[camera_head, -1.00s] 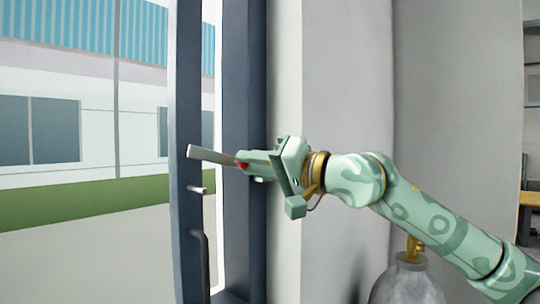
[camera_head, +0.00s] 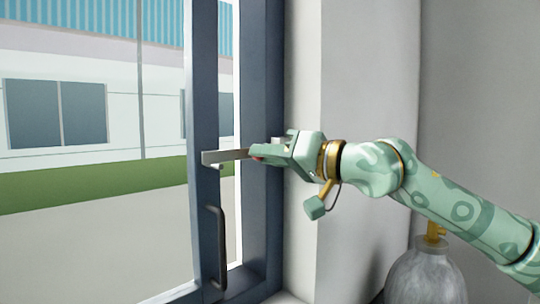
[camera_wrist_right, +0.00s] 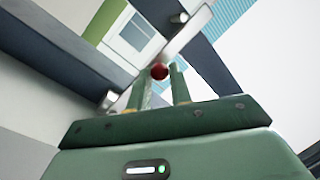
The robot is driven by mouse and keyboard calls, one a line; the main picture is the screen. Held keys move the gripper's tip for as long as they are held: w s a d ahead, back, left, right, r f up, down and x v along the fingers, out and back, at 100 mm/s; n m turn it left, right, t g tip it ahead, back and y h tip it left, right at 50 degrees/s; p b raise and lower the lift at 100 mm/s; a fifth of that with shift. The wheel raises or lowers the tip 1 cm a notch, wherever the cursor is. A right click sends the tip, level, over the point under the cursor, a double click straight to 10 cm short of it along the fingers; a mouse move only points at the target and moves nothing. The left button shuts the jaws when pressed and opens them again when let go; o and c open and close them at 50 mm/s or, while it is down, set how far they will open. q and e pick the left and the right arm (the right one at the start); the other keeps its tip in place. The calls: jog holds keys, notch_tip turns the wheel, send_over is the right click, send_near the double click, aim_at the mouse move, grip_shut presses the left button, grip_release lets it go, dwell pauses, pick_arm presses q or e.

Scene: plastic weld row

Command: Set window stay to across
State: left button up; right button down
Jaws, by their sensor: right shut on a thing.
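The window stay (camera_head: 228,156) is a flat pale metal bar. In the head view it lies nearly level across the gap between the dark blue window sash (camera_head: 205,110) and the dark blue fixed frame (camera_head: 262,100). Its far end overlaps the sash. My right gripper (camera_head: 256,153) is shut on the stay by its red knob (camera_wrist_right: 159,71), which sits between the fingertips (camera_wrist_right: 160,82) in the right wrist view. A small pale peg (camera_wrist_right: 183,17) shows beside the bar there. In the head view the fingers hide the bar's near end. My left gripper is not in view.
A dark handle (camera_head: 217,245) stands on the sash below the stay. A pale wall (camera_head: 370,70) rises close to the right of the frame, behind my arm. A grey gas cylinder (camera_head: 425,272) stands below my right forearm. Outside are grass and a building.

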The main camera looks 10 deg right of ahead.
jog(key=c, duration=1.5)
grip_release()
jog(key=shift+f, duration=0.15)
jog(key=shift+c, duration=0.2)
jog(key=b+v, duration=0.4)
jog(key=v, duration=1.2)
jog(key=shift+b, duration=0.35)
jog(key=shift+s, duration=0.1)
